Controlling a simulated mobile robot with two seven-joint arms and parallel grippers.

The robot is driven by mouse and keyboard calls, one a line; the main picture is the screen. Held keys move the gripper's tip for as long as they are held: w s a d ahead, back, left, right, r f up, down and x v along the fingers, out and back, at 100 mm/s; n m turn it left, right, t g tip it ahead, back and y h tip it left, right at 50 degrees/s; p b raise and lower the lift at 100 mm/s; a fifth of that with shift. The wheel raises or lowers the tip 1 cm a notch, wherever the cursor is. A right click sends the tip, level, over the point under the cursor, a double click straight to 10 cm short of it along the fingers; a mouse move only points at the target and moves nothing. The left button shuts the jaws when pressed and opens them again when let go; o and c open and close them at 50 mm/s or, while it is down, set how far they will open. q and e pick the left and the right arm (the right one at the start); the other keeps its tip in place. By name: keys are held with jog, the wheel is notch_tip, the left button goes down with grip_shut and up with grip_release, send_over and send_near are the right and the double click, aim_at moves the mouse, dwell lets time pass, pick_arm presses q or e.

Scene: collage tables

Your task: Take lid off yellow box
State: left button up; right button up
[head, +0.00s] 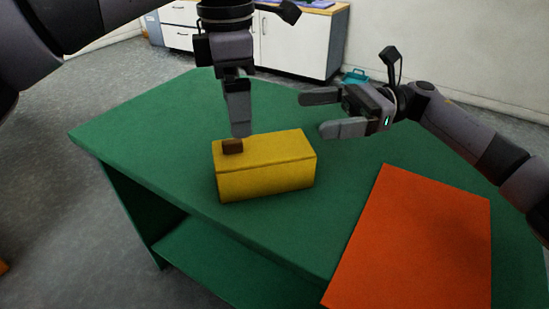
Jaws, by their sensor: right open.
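The yellow box (266,182) sits on the green table with its yellow lid (275,148) on top. A small brown knob (232,146) stands on the lid toward its left end. My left gripper (239,134) points down with its fingertips at or just behind the knob. I see its fingers edge-on, so I cannot tell whether they touch or hold the knob. My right gripper (312,114) is open and empty, to the right of and above the box in the picture, its fingers pointing left.
The green table (140,128) has free room left of the box. A flat orange panel (412,240) lies at the front right. White cabinets (293,45) stand along the far wall, with a teal object (354,76) on the floor beside them.

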pick_arm(q)
jog(key=shift+w, duration=0.1)
pick_arm(e)
send_near(281, 156)
jog(key=w+a+f, duration=0.2)
jog(key=f, duration=0.1)
jog(key=shift+w+a, duration=0.1)
jog(key=shift+w, duration=0.25)
jog(key=a, duration=0.3)
jog(key=s+a, duration=0.1)
jog(key=a, duration=0.3)
jog(key=shift+s+a+r, duration=0.2)
jog(key=shift+s, duration=0.05)
